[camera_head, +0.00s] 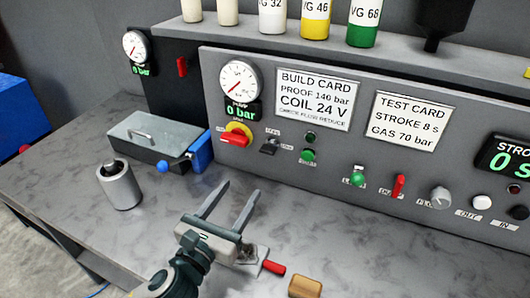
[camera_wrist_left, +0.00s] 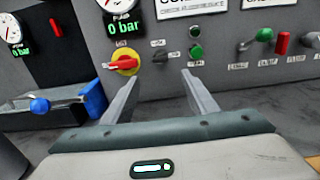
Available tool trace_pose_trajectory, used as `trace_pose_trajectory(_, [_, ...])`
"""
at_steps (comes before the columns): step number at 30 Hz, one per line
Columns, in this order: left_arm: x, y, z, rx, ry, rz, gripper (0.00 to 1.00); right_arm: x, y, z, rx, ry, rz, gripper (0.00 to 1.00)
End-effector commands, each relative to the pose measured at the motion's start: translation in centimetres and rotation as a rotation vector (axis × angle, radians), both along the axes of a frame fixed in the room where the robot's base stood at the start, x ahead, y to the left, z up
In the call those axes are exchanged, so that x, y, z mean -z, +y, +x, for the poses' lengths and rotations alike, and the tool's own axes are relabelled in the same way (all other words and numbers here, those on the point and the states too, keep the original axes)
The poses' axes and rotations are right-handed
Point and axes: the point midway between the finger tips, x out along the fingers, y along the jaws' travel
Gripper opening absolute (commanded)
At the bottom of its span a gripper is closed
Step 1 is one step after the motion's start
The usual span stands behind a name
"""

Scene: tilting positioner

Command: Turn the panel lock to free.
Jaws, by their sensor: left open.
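The grey control panel (camera_head: 330,185) stands along the back of the bench. At its left are a red handle on a yellow disc (camera_head: 237,133) and a small black selector knob (camera_head: 270,146); the small labels are too blurred to tell which is the panel lock. The red handle lies nearly level. Both also show in the left wrist view, the red handle (camera_wrist_left: 122,63) left of the black knob (camera_wrist_left: 160,56). My left gripper (camera_head: 241,188) is open and empty, above the bench and apart from the panel, its fingers pointing towards it. My right gripper is out of view.
A grey lidded box (camera_head: 155,135) and a metal cylinder (camera_head: 120,186) stand on the bench at left. A red-handled item (camera_head: 273,267) and a brown block (camera_head: 305,287) lie near my gripper. Other panel controls include a red lever (camera_head: 398,186) and a grey knob (camera_head: 440,197).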

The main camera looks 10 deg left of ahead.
Motion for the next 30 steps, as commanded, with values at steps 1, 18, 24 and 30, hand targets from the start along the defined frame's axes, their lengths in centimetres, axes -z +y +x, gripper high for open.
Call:
trace_pose_trajectory(1, [-0.2,-0.1,0.6,-0.001,-0.001,0.0,0.53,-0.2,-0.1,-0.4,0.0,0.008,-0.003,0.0])
trace_pose_trajectory(18, [-0.3,-1.9,10.0,-0.001,-0.001,0.0,0.53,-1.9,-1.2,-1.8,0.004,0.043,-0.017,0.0])
trace_pose_trajectory(24, [-0.3,-2.6,13.2,-0.001,-0.001,0.0,0.53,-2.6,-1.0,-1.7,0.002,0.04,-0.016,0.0])
trace_pose_trajectory(30, [-0.1,-3.0,15.2,0.0,0.0,-0.001,0.53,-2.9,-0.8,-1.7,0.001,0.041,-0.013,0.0])
